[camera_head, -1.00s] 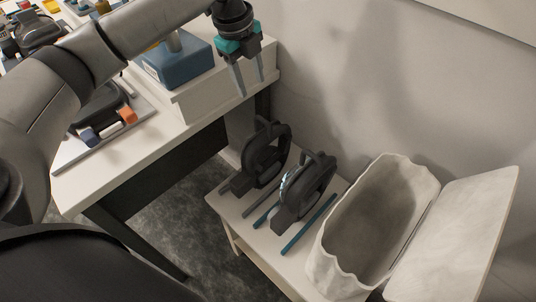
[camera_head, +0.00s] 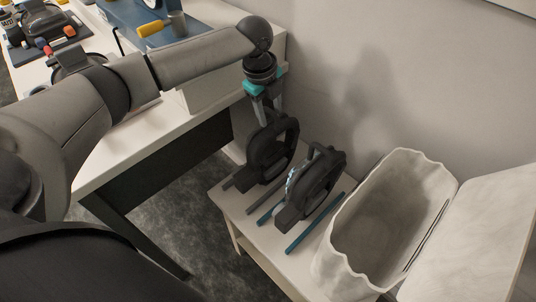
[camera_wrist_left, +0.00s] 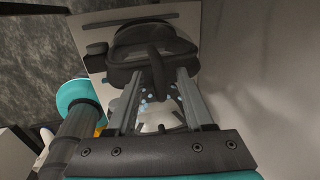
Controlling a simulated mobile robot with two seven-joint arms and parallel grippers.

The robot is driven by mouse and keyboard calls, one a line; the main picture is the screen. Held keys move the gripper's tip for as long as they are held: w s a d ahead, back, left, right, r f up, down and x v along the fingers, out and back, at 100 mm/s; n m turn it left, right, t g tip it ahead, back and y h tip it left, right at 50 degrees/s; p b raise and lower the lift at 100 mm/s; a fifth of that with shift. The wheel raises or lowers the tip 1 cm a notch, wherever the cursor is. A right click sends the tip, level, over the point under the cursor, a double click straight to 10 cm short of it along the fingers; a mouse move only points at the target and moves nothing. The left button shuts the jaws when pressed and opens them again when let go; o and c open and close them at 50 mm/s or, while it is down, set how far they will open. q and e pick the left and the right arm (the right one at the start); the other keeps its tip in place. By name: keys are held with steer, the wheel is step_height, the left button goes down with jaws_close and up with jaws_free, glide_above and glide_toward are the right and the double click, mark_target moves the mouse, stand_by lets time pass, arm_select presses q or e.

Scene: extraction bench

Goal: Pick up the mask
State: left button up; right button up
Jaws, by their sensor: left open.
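Two dark, ring-shaped, mask-like items stand side by side on a small low table. The left one (camera_head: 268,158) is plain black with an open loop. The right one (camera_head: 318,180) has pale blue-white specks on its left side. I cannot tell for certain which is the mask. My left gripper (camera_head: 269,112) is open, pointing down at the top of the left item, with its fingertips partly hidden against it. In the left wrist view, a dark upright strap or bar (camera_wrist_left: 157,66) lies between the two fingers. My right gripper is not in view.
The low table (camera_head: 235,200) also carries grey and teal rods (camera_head: 310,225). A pale, wavy-rimmed bin (camera_head: 345,235) with an open lid (camera_head: 480,240) stands at right. A higher white bench (camera_head: 150,140) lies left, and a wall (camera_head: 400,90) stands behind.

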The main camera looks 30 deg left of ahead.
arm_select(q)
steer(key=shift+c, duration=0.4)
jaws_close()
steer(key=shift+w, duration=0.1)
stand_by(0.9)
